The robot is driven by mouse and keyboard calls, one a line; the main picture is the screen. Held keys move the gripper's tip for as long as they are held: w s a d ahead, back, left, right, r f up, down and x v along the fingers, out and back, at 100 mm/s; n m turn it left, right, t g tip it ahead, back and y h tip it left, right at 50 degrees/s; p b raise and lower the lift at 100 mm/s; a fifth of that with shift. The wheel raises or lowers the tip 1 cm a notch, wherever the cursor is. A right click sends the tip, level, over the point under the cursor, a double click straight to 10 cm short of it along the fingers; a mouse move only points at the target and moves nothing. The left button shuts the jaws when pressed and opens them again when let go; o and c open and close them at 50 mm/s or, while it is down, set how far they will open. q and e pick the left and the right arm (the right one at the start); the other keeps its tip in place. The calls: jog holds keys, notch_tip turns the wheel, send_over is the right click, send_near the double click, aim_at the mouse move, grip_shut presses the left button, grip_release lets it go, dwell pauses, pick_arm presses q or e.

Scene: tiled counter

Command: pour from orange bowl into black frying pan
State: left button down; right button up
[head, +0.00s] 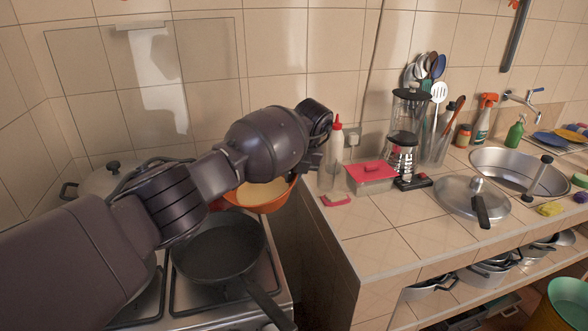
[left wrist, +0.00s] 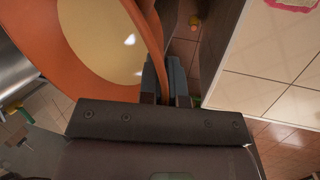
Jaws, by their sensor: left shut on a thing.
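The orange bowl (head: 266,204) is behind my left arm in the head view, at the far right edge of the stove. It holds a pale yellow content (head: 258,192). In the left wrist view my left gripper (left wrist: 166,88) is shut on the rim of the orange bowl (left wrist: 78,75), and the pale yellow content (left wrist: 100,38) shows inside. The black frying pan (head: 218,250) sits on the stove in front of the bowl, its handle toward the bottom right. Part of the pan and bowl is hidden by my arm. My right gripper is not in view.
A lidded pot (head: 108,178) stands at the back of the stove (head: 150,300). A gap separates stove and counter.

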pick_arm(q)
jog(key=shift+s+a+r+p, duration=0.25)
jog(key=shift+r+p, duration=0.2)
jog(key=shift+p, duration=0.25)
jog(key=shift+s+a+r+p, duration=0.2)
jog(key=shift+s+a+p, duration=0.15)
jog(key=shift+p, duration=0.45)
jog(key=shift+s+a+t+h+p, duration=0.15)
jog(key=shift+s+t+h+p, duration=0.05)
jog(key=shift+t+h+p, duration=0.15)
jog(key=shift+r+t+p, duration=0.35)
jog(key=shift+r, duration=0.25)
jog(key=shift+s+a+r+h, duration=0.15)
jog(key=shift+s+r+h, duration=0.05)
jog(key=shift+r+h, duration=0.3)
jog(key=shift+s+a+n+t, duration=0.1)
jog(key=shift+n+t, duration=0.2)
jog(key=shift+t, duration=0.2)
jog(key=shift+s+a+r+t+h, duration=0.15)
jog(key=shift+s+r+t+h, duration=0.05)
jog(key=shift+t+h, duration=0.25)
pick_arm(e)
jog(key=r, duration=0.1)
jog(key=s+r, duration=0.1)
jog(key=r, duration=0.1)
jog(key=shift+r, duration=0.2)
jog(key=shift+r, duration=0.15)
